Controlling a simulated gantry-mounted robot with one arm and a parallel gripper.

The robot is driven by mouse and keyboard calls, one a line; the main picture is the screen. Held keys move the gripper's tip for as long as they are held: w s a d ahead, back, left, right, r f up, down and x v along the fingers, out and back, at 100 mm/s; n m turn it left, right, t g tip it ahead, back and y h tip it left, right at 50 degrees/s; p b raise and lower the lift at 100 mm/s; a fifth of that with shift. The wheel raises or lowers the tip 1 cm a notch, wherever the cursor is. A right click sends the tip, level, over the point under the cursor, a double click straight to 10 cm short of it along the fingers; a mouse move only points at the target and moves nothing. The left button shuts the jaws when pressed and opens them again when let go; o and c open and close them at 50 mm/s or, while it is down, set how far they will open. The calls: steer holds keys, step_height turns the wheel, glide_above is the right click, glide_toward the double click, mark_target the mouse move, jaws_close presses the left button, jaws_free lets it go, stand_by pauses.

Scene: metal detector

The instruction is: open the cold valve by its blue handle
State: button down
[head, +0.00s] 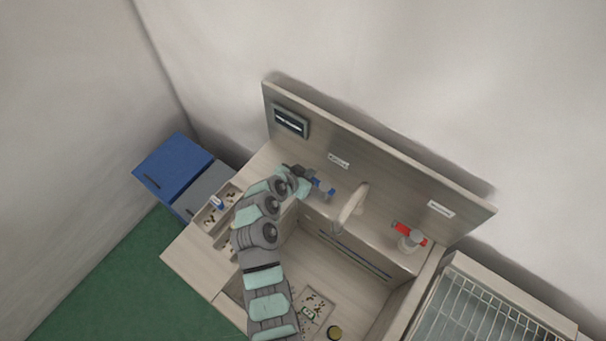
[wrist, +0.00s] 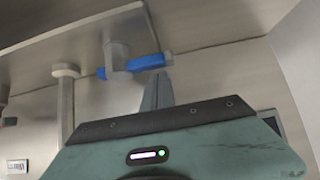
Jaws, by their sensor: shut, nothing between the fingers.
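The cold valve's blue handle (head: 325,189) sits on the sink's back ledge, left of the faucet, in the head view. In the wrist view the blue handle (wrist: 147,62) runs sideways through a grey valve body (wrist: 116,58). My gripper (wrist: 159,80) is shut, with its narrow fingers just below the handle's right end in that view. I cannot tell whether the fingertips touch the handle. In the head view my gripper (head: 308,175) is at the left of the valve, partly hidden by my arm.
The faucet (head: 350,207) stands right of the cold valve. A red-handled valve (head: 409,236) is farther right. A back panel (head: 380,150) with labels rises behind the ledge. A tray with small items (head: 217,205) is at left, and a wire rack (head: 490,310) at lower right.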

steer(key=shift+x, duration=0.85)
steer(key=shift+s+d+p, duration=0.1)
steer(key=shift+s+p, duration=0.05)
steer(key=shift+p, duration=0.2)
steer(key=shift+s+n+y, duration=0.15)
steer(key=shift+n+y, duration=0.15)
steer(key=shift+n, duration=0.1)
